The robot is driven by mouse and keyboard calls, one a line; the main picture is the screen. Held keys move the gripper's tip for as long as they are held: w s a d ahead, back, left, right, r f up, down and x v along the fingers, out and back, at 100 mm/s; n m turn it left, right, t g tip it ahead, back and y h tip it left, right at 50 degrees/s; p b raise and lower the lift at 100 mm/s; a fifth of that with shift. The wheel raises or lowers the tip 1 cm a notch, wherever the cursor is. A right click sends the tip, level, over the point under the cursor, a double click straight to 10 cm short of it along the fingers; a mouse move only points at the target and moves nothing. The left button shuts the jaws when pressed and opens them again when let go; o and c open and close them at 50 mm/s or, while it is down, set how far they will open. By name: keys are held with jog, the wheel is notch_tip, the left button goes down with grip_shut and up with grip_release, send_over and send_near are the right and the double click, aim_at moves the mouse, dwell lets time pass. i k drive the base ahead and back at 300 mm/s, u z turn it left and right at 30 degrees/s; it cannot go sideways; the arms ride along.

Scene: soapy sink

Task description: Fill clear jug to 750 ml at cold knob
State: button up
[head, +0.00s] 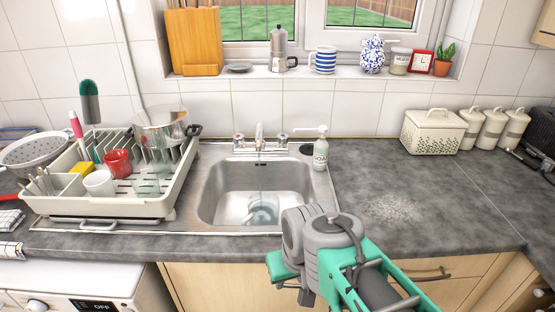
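A clear vessel (263,213), which looks like the jug, stands in the steel sink (215,207) below the tap spout (260,138). A thin pale line like a water stream runs down from the spout towards it. Its level and any markings are too small to read. The tap has a left knob (238,139) and a right knob (283,138); I cannot make out which is cold. My grey and teal arm reaches in from the lower right, in front of the sink's front right corner. My gripper's fingers cannot be made out.
A pump soap bottle (320,155) stands at the sink's right rim. A full dish rack (110,207) fills the left counter. The right counter (440,200) is mostly clear, with a pale speckled patch. A white basket (432,132) and canisters (493,130) stand at the back right.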

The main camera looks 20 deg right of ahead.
aim_at(283, 139)
jog(key=k, duration=0.3)
jog(key=z, duration=0.95)
jog(key=i, duration=0.65)
jog(key=u, duration=1.15)
